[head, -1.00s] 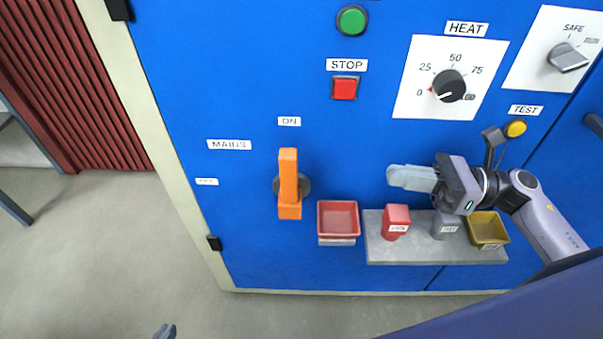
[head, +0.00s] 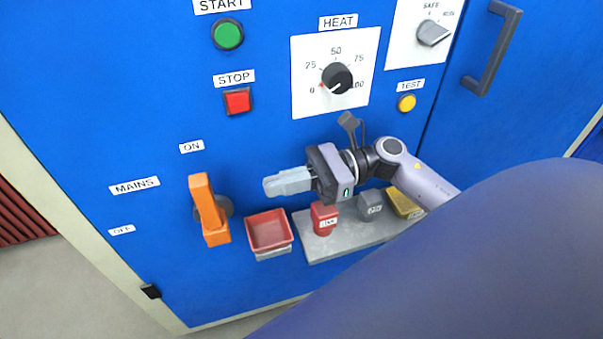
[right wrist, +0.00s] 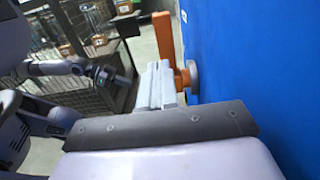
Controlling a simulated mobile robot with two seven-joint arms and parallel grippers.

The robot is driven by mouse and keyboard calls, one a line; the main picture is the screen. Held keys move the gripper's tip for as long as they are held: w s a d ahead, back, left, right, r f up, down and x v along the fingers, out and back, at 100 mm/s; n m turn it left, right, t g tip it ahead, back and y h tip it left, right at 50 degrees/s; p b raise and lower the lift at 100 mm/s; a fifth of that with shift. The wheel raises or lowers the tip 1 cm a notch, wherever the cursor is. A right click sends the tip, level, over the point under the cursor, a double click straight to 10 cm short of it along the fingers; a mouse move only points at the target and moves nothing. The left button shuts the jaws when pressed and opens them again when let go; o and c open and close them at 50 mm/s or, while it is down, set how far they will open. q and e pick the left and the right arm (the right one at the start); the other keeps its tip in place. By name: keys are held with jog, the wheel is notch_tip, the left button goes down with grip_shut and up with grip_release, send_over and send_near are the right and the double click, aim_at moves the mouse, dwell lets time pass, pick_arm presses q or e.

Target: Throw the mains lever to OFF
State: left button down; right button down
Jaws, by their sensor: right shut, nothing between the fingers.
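The orange mains lever (head: 206,205) is on the blue panel, its handle pointing up towards the ON label (head: 192,147). The OFF label (head: 122,230) is lower, left of the lever. My right gripper (head: 270,187) is shut and empty, to the right of the lever, with a gap between them in the head view. In the right wrist view the fingers (right wrist: 157,88) point towards the lever (right wrist: 164,42), whose round mount is on the panel. My left gripper (right wrist: 120,78) is small at the left of that view; its jaws are unclear.
STOP button (head: 237,101) and HEAT dial (head: 337,77) are above.

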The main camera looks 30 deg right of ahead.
aim_at(214, 201)
jog(key=x, duration=0.6)
jog(key=shift+a+p, duration=0.15)
jog(key=shift+p, duration=0.2)
jog(key=shift+w+a, duration=0.2)
jog(key=shift+a, duration=0.45)
